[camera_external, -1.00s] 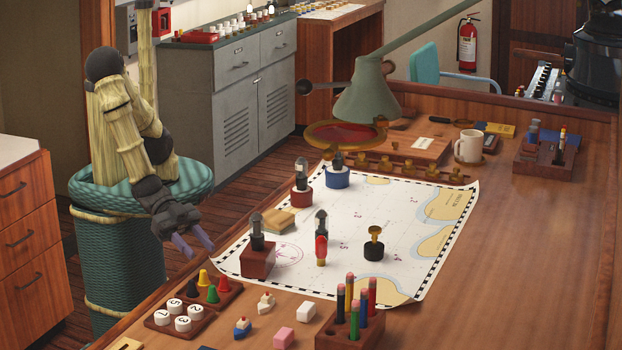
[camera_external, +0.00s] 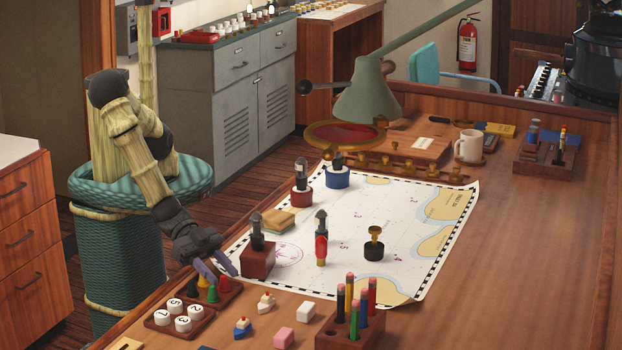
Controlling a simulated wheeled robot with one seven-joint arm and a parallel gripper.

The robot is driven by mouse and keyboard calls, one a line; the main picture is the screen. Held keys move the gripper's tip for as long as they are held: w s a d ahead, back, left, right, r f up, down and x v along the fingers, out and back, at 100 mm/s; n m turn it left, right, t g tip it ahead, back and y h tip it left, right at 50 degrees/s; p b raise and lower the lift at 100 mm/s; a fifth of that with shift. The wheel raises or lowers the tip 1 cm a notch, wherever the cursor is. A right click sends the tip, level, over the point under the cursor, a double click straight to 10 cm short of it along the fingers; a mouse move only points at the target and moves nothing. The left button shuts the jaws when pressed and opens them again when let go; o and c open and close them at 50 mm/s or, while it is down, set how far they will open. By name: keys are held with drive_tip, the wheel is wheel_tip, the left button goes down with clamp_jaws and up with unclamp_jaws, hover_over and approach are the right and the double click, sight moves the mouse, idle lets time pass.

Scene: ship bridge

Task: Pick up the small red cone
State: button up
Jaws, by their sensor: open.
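The fingertips are close above and around the cones. I cannot tell whether either finger touches one.
A dark red block with a black-topped stamp (camera_external: 257,262) stands close right of my gripper.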

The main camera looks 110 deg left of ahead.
drive_tip(key=shift+w+d+f, duration=0.1)
drive_tip(key=shift+w, duration=0.1)
idle(0.4)
clamp_jaws()
